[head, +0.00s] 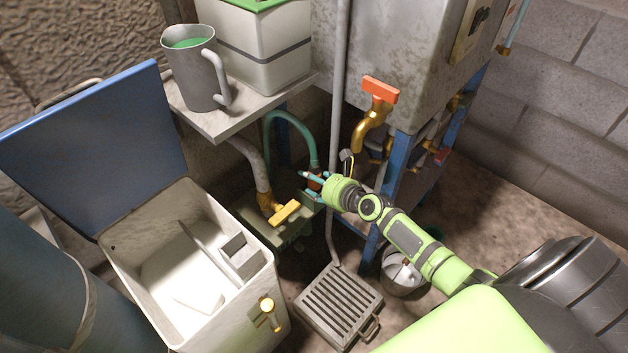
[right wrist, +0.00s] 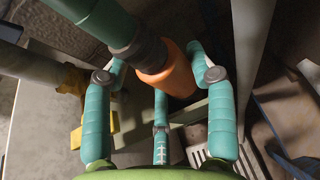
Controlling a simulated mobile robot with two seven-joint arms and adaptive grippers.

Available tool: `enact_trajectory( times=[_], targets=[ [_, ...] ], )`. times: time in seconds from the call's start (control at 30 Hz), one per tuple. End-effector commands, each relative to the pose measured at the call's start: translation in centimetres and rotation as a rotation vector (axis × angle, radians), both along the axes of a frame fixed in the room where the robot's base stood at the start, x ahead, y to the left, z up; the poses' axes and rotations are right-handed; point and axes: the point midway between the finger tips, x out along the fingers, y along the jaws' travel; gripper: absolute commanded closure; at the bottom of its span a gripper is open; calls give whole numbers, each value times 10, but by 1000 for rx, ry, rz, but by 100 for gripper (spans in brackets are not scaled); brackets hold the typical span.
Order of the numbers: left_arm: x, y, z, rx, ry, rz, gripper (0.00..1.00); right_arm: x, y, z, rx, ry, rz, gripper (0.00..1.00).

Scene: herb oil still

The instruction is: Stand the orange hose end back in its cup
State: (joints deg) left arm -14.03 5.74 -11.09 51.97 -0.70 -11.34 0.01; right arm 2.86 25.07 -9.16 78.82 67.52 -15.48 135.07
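The orange hose end (head: 315,184) is at the end of a green hose (head: 291,115) that arches down beside the still's stand. In the right wrist view, the orange hose end (right wrist: 168,75) lies between the teal fingers of my right gripper (right wrist: 160,75), with a dark collar joining it to the hose. In the head view my right gripper (head: 311,182) is around it from the right. The fingers are close to the hose end, but whether they grip it is unclear. I cannot make out its cup. My left gripper is not in view.
A green box (head: 258,222) with a yellow-handled valve (head: 285,212) is just left of my gripper. An open white chest (head: 130,260), a floor grate (head: 338,300) and a metal pot (head: 403,284) stand nearer. A blue leg (head: 393,185) and grey pipe (head: 338,90) are close by.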

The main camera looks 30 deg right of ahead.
Motion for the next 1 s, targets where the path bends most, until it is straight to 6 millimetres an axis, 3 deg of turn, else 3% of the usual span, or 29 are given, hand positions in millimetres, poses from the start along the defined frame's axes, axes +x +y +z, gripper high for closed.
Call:
enact_trajectory(
  times=[0.27,0.47,0.7,1.0],
  targets=[
    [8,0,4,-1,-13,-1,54,-2,2,0,3,6,5,40],
    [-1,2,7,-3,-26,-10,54,-3,2,16,1,6,6,40],
    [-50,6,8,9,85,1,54,-56,-12,36,1,8,4,40],
    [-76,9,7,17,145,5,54,-100,-24,53,1,4,3,40]
  ],
)
